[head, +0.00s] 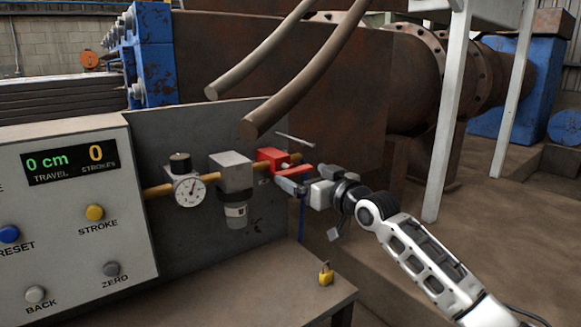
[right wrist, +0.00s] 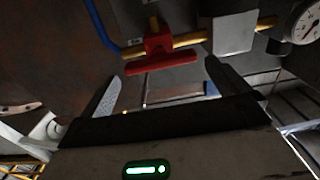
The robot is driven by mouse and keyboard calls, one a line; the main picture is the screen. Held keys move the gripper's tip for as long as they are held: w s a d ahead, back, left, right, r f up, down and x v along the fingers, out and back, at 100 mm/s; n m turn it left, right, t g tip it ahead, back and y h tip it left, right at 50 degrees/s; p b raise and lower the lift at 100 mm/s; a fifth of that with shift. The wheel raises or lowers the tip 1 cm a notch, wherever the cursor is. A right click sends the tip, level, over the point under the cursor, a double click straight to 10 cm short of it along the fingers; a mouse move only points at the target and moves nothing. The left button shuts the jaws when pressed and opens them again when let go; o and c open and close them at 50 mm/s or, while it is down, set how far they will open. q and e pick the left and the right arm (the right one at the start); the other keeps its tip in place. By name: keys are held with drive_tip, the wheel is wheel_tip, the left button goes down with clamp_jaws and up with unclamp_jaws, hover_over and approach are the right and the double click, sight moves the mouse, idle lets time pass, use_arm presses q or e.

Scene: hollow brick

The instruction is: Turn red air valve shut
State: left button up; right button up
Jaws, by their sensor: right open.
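The red air valve (head: 271,157) sits on a brass-coloured pipe to the right of the grey filter unit. In the right wrist view the red valve handle (right wrist: 160,63) lies roughly along the pipe (right wrist: 190,38). My right gripper (head: 296,182) comes in from the right and is just beside the handle. In the right wrist view its two fingers (right wrist: 163,88) are spread apart, with the handle ahead of the gap between them. Nothing is held. I cannot tell whether a finger touches the handle. My left gripper is out of view.
A pressure gauge (head: 188,190) and a filter unit (head: 235,172) sit on the same pipe. The control panel (head: 75,215) stands at left. Two thick hoses (head: 310,65) hang above the valve. A yellow padlock (head: 326,274) rests on the bench (head: 265,285).

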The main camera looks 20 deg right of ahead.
sight(298, 172)
drive_tip(key=shift+b+x, duration=0.3)
drive_tip(key=shift+x, duration=2.85)
drive_tip(key=shift+f, duration=0.1)
drive_tip(key=c, duration=0.7)
